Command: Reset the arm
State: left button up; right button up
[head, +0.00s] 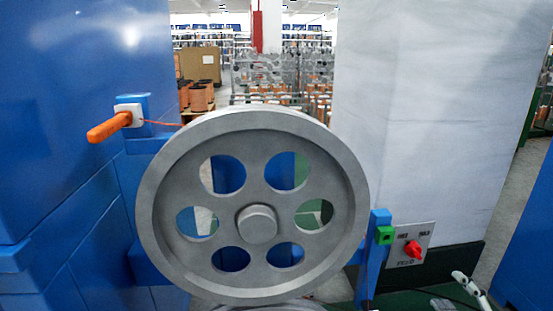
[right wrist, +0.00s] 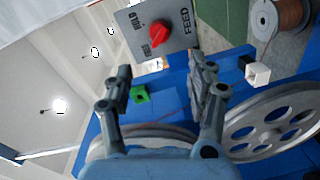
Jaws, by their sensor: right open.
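My right gripper (right wrist: 160,85) is open in the right wrist view, with its two grey fingers apart and nothing between them in its grip. Beyond the fingers are a green block (right wrist: 139,94) and a panel with a red knob (right wrist: 159,34). In the head view, a small pale part at the lower right edge looks like my right gripper (head: 468,285); most of it is out of the picture. My left gripper is not in view.
A large grey pulley wheel (head: 257,223) fills the middle of the head view. An orange handle (head: 110,127) sticks out from the blue machine (head: 75,60) at left. A red knob (head: 413,249) and green block (head: 385,235) stand right of the wheel. A wire spool (right wrist: 283,20) shows beyond.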

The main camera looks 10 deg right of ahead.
jog(key=s+a+f+m+g+p, duration=0.1)
jog(key=s+a+f+m+g, duration=0.25)
jog(key=s+f, duration=0.55)
jog(key=s+a+f+m+g+p, duration=0.2)
jog(key=s+a+f+g, duration=0.25)
jog(key=s+f, duration=0.5)
jog(key=s+a+f+m+g, duration=0.2)
jog(key=s+f+m+g, duration=0.2)
jog(key=s, duration=0.7)
jog(key=s+a+f+m+g, duration=0.3)
jog(key=s+f, duration=0.4)
jog(key=s, duration=0.4)
jog(key=shift+s+f+m+g+y, duration=0.25)
jog(key=shift+s+m+g+y, duration=0.15)
jog(key=shift+g, duration=0.5)
